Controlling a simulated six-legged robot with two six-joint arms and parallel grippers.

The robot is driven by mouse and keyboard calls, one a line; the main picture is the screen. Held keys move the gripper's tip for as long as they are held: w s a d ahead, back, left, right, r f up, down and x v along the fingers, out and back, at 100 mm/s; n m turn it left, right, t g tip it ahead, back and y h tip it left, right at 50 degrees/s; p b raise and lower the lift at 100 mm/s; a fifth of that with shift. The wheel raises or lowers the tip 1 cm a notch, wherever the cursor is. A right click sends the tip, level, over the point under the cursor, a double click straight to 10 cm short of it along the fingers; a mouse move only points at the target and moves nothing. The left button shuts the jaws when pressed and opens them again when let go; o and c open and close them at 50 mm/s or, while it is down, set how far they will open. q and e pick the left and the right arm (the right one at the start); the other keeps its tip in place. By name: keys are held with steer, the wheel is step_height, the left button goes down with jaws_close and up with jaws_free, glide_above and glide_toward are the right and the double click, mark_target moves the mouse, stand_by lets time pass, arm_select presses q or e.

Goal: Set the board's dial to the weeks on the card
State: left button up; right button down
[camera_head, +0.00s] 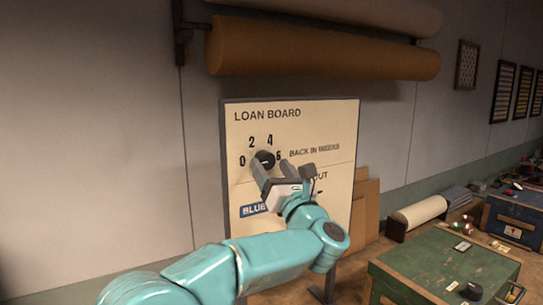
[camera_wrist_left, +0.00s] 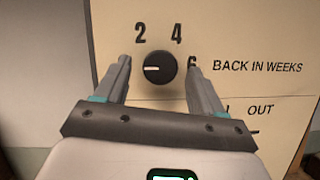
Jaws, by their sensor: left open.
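The loan board (camera_head: 318,118) stands upright against the wall. Its black round dial (camera_head: 264,158) is ringed by 0, 2, 4 and 6, beside "BACK IN WEEKS". In the left wrist view the dial (camera_wrist_left: 160,68) has a white mark pointing left, towards the 0 side; the 0 is hidden there behind a finger. My left gripper (camera_head: 270,167) is open in front of the board, its fingers either side of the dial; I cannot tell whether they touch it. The gripper covers part of the board's lower lines, including a blue label (camera_head: 254,210). I cannot make out the card. My right gripper is out of view.
A green chest (camera_head: 440,262) with small items on top stands at the lower right. Behind it are a cream roll (camera_head: 420,211), a dark blue chest (camera_head: 515,213) and leaning brown panels (camera_head: 366,205). Large rolls (camera_head: 320,50) hang above the board. The wall left of it is bare.

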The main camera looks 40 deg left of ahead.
arm_select(q)
steer(key=shift+w+a+r, duration=0.1)
steer(key=shift+w+a, duration=0.25)
steer(key=shift+a, duration=0.2)
steer(key=shift+s+d+r, duration=0.2)
steer(key=shift+s, duration=0.2)
steer(key=shift+w+a+f, duration=0.15)
steer(key=shift+w, duration=0.15)
steer(key=c, duration=1.1)
steer(key=shift+o, duration=0.2)
